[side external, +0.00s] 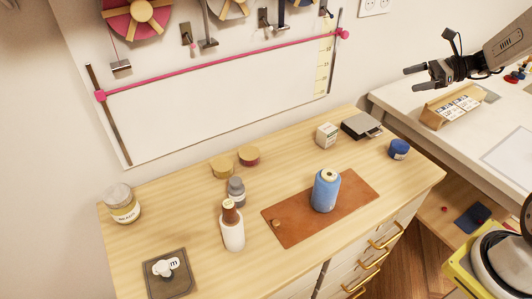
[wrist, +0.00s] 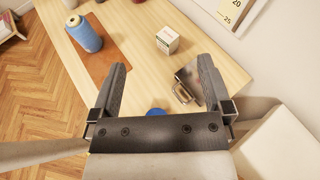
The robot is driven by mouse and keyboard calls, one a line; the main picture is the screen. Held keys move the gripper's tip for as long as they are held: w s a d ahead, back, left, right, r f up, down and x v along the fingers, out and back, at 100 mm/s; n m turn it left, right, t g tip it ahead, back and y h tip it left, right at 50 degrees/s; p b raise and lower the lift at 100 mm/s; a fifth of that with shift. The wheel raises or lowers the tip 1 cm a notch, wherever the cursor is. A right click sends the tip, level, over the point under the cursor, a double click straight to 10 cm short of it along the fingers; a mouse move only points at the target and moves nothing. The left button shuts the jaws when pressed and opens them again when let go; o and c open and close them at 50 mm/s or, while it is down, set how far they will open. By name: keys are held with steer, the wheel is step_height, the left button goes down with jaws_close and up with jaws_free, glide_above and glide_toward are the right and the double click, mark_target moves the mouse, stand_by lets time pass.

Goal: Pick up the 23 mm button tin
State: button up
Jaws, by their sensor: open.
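Several small round tins stand on the wooden counter, and I cannot read a 23 mm marking on any of them. A blue tin (side external: 399,149) is near the counter's right end. Two tan-lidded tins, one at left (side external: 222,169) and one with a reddish side (side external: 249,156), stand at the back middle. My gripper (side external: 410,79) is open and empty, high above and right of the counter. In the wrist view my open fingers (wrist: 163,66) frame the counter. The blue tin (wrist: 156,112) shows there low between them, mostly hidden by the gripper body.
A white box (side external: 327,135) and a dark metal device (side external: 362,126) stand near the blue tin. A blue thread cone (side external: 326,190) stands on a brown mat (side external: 287,234). Bottles (side external: 232,228) and a jar (side external: 122,204) are farther left. A white table (side external: 455,135) is at right.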

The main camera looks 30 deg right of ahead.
steer(key=s+d+m, duration=0.1)
steer(key=s+d, duration=0.5)
steer(key=s, duration=0.1)
glide_toward(405, 145)
steer(key=x, duration=0.3)
steer(key=shift+w+a, duration=0.25)
steer(key=shift+a, duration=0.1)
steer(key=shift+f, duration=0.25)
steer(key=shift+x, duration=3.85)
steer(key=shift+f, duration=0.2)
steer(key=shift+d, duration=0.1)
steer(key=c, duration=1.1)
steer(key=shift+r, duration=0.25)
